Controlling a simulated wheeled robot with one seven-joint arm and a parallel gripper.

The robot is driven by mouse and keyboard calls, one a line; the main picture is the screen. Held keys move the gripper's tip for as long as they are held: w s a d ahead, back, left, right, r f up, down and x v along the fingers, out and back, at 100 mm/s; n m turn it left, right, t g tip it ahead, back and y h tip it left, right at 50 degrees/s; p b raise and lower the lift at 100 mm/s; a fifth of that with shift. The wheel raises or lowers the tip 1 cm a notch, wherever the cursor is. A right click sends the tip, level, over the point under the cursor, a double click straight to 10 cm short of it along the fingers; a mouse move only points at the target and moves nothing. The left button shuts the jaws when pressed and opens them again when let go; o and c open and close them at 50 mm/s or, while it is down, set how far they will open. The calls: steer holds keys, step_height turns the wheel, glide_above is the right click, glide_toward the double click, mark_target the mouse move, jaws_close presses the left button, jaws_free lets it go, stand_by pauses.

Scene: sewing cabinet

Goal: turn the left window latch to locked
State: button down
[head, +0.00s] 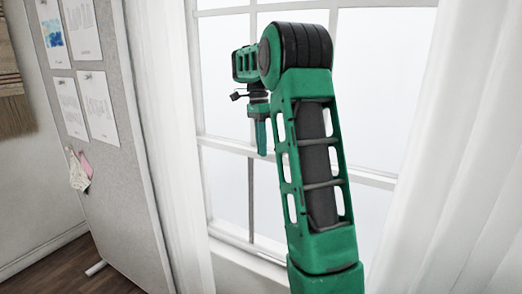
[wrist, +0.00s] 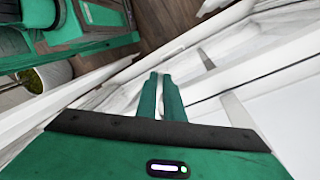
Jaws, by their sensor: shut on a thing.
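The window (head: 225,175) fills the middle of the head view, with a white horizontal rail (head: 225,146) across it. My gripper (head: 262,150) points down at this rail, left of my forearm. In the wrist view my gripper (wrist: 164,76) has its two green fingers close together, with their tips at the white rail. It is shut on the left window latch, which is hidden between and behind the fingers. I cannot see which way the latch is turned.
White curtains hang left (head: 172,130) and right (head: 465,150) of the window. A pinboard (head: 110,180) with papers stands at the left. The wrist view shows a wooden floor (wrist: 165,25) and a plant pot (wrist: 54,76) below.

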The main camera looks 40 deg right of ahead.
steer(key=shift+w+r+m, duration=0.15)
steer(key=shift+w+m, duration=0.35)
steer(key=shift+w, duration=0.1)
steer(key=c, duration=1.9)
jaws_free()
steer(key=shift+o, duration=0.2)
steer(key=shift+d, duration=0.1)
steer(key=s+a+r, duration=0.1)
steer(key=a+r, duration=0.9)
steer(key=a, duration=0.1)
steer(key=shift+a+r, duration=0.35)
steer(key=shift+r, duration=0.05)
